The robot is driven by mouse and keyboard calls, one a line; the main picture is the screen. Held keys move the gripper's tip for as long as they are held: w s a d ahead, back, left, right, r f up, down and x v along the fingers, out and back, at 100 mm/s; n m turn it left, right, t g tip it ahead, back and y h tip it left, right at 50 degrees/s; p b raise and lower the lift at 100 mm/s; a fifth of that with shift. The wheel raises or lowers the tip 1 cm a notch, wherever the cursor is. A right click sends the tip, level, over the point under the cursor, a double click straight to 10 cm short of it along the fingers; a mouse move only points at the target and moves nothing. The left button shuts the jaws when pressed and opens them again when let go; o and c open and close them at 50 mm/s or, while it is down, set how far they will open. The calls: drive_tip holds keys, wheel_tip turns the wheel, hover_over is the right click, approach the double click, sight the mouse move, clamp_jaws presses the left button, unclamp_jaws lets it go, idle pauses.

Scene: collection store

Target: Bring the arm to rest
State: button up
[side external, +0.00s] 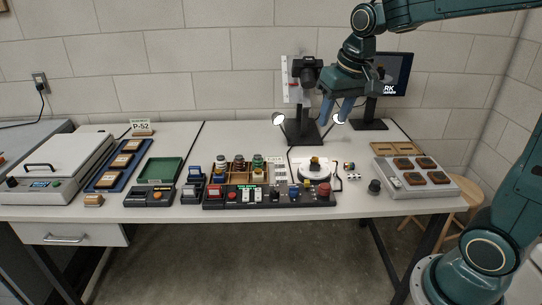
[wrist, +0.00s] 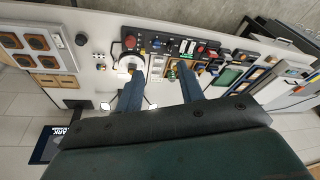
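My gripper (side external: 335,114) hangs in the air above the back right part of the bench, in front of the camera stand and the monitor. Its two blue fingers point down. In the wrist view my gripper (wrist: 162,72) has its fingers wide apart with nothing between them, so it is open and empty. My arm reaches in from the upper right in the side view. No finger appears to touch anything.
A camera stand (side external: 301,128) and a monitor (side external: 390,80) stand close behind the gripper. Below are a white turntable (side external: 303,176) bearing a small dark and yellow object, a control panel (side external: 215,203), and a grey tray (side external: 439,187) with several brown pieces.

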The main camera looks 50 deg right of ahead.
drive_tip(key=s+a+n+t, duration=0.1)
drive_tip(key=s+a+n, duration=0.1)
drive_tip(key=s, duration=0.6)
drive_tip(key=s+a+n+t, duration=0.1)
drive_tip(key=s+a, duration=0.3)
drive_tip(key=s, duration=0.5)
drive_tip(key=shift+s+f+n+t+y, duration=0.15)
drive_tip(key=shift+n+t+y, duration=0.15)
drive_tip(key=shift+n, duration=0.2)
drive_tip(key=shift+a, duration=0.1)
idle(0.9)
